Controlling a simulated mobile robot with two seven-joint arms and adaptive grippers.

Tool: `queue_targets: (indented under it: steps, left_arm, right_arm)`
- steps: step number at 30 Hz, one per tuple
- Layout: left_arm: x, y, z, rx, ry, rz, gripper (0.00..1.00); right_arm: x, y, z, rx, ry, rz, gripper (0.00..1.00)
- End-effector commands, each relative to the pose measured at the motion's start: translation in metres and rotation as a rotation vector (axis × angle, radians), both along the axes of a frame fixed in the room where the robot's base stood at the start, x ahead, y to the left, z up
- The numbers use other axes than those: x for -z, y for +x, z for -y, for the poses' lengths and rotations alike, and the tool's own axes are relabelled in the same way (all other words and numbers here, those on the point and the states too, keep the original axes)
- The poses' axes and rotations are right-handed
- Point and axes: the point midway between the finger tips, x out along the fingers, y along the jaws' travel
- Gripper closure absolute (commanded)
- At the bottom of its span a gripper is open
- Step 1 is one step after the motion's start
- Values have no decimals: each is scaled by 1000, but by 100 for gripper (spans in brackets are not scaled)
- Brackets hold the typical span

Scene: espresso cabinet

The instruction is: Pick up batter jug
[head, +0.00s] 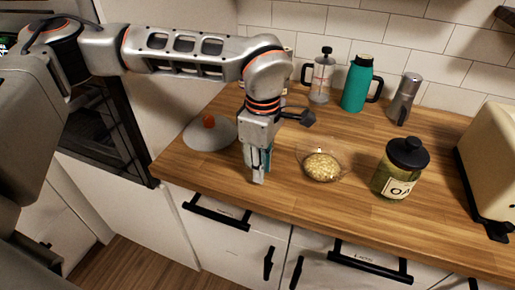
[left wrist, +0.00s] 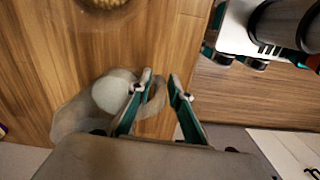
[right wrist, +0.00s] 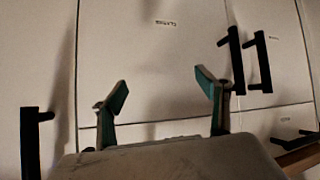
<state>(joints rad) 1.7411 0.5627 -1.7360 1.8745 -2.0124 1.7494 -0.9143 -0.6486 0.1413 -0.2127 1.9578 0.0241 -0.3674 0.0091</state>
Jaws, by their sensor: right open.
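The batter jug (left wrist: 112,94) shows in the left wrist view as a see-through vessel with pale contents, just left of my left fingers. What looks like its handle lies between the two fingertips; I cannot tell whether they touch it. My left gripper (left wrist: 160,84) has its fingers partly apart, pointing down. In the head view my left gripper (head: 258,178) is low over the counter near its front edge and hides most of the jug. My right gripper (right wrist: 162,92) is open and empty, facing white cabinet fronts.
A glass bowl of oats (head: 322,167) and a lidded jar (head: 398,172) stand to the right.

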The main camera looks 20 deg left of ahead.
Motion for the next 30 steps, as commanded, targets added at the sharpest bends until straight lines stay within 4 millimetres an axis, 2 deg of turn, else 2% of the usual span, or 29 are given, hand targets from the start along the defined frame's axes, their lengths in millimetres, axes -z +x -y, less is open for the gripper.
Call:
queue_targets:
  steps: [7,8,9,10,23,30]
  left_arm:
    - [2,0,0,0,0,0,81]
    - [2,0,0,0,0,0,83]
    - [2,0,0,0,0,0,94]
    - [2,0,0,0,0,0,100]
    - [1,0,1,0,-1,1,100]
    - [-6,1,1,0,-1,3,100]
  right_arm:
    - [-1,0,0,1,0,1,25]
    - [-1,1,0,1,0,2,25]
    - [-2,1,0,0,0,3,25]
    - [-2,1,0,0,0,3,25]
    - [-4,2,-1,2,3,8,25]
    - [-3,2,-1,1,3,6,25]
